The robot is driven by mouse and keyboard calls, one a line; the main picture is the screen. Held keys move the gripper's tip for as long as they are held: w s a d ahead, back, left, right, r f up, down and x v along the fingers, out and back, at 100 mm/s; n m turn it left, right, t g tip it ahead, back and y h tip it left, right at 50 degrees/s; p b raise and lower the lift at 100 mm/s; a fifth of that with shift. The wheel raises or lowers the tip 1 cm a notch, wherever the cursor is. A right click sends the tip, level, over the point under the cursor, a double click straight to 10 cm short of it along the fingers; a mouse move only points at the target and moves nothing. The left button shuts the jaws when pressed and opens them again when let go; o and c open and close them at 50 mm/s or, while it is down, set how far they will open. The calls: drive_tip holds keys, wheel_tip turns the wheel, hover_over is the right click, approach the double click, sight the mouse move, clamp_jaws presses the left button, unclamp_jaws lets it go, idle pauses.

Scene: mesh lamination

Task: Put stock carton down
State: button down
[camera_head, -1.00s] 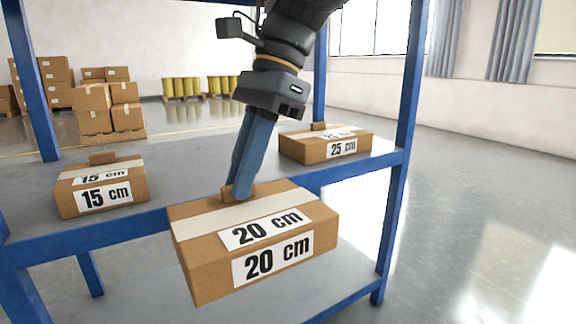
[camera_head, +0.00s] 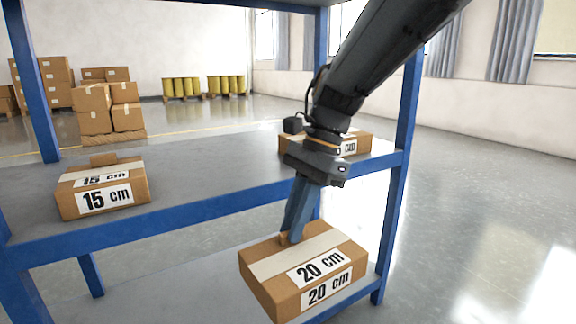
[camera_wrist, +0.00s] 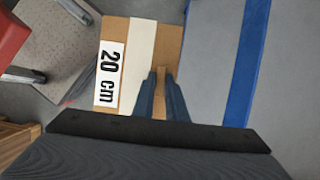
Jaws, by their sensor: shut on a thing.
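The stock carton (camera_head: 264,290) is a brown box with a pale tape strip and "20 cm" labels on its top and front. My gripper (camera_head: 291,238) is shut on the small tab on top of the carton. The carton hangs in front of the lower shelf, below the level of the upper shelf. In the wrist view the carton (camera_wrist: 115,30) shows from above, with my gripper (camera_wrist: 161,78) on its tab. Whether its underside touches anything is hidden.
A blue rack has an upper shelf (camera_head: 180,165) and a lower shelf (camera_head: 140,295). A "15 cm" carton (camera_head: 75,205) sits on the upper shelf at left. A "25 cm" carton (camera_head: 292,143) sits there at right, partly hidden by my arm. A blue post (camera_head: 402,110) stands at right.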

sight(304, 237)
drive_tip(key=s+d+f+n, duration=0.1)
drive_tip(key=s+d+f, duration=0.1)
drive_tip(key=d+f, duration=1.8)
drive_tip(key=shift+m, duration=0.4)
drive_tip(key=w+a+r, duration=0.1)
drive_tip(key=a+r, duration=0.4)
drive_tip(key=a, duration=0.1)
drive_tip(key=w+a+r, duration=0.1)
drive_tip(key=a+r, duration=0.4)
drive_tip(key=r, duration=0.1)
drive_tip(key=w+a+r, duration=0.1)
drive_tip(key=a+r, duration=0.5)
drive_tip(key=shift+a, duration=0.35)
drive_tip(key=s+a+r, duration=0.5)
drive_tip(key=r, duration=0.4)
drive_tip(key=s+a+r, duration=0.6)
drive_tip(key=r, duration=0.4)
drive_tip(key=shift+s+a+r+b, duration=0.2)
drive_tip(key=shift+a+r+b, duration=0.05)
drive_tip(key=shift+a+b, duration=0.05)
